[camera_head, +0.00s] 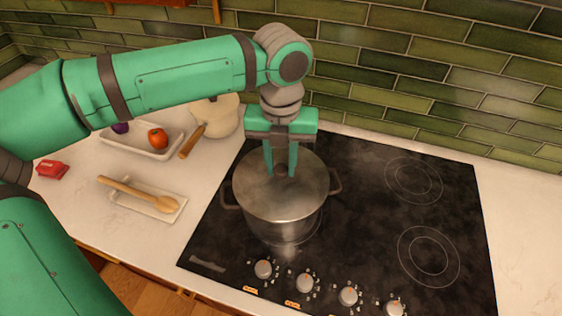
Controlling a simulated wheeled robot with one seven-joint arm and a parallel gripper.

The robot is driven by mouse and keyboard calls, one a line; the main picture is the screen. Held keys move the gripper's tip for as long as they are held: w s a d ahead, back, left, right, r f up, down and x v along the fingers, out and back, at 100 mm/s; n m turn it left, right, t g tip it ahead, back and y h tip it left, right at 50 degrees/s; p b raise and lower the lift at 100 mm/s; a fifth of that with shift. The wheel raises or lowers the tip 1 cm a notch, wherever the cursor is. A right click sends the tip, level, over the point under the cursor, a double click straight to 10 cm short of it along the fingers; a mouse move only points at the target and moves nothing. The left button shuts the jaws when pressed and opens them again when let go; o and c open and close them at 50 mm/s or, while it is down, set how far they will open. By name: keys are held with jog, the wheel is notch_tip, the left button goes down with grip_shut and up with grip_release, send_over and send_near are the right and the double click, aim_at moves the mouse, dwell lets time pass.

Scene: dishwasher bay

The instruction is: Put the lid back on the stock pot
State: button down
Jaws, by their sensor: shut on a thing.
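The stock pot (283,230) is a steel pot with two side handles, standing upright on the left part of the black cooktop. The round steel lid (281,200) is level and lies over the pot's mouth, covering it. I cannot tell whether its rim rests fully on the pot or sits slightly above it. My gripper (279,172) points straight down above the middle of the lid, shut on the lid at its centre. The lid's knob is hidden between the fingers.
The cooktop (370,215) is clear to the right, with several knobs along its front. To the left are a cream pan (215,117) with a wooden handle, a white tray (172,150) with a tomato, a wooden spoon (145,196) on a rest and a red packet (52,169).

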jog(key=shift+f, duration=0.1)
dwell(0.8)
jog(key=c, duration=0.8)
grip_release()
jog(key=shift+r, duration=3.5)
jog(key=shift+c, duration=0.5)
grip_shut()
jog(key=shift+f, duration=3.1)
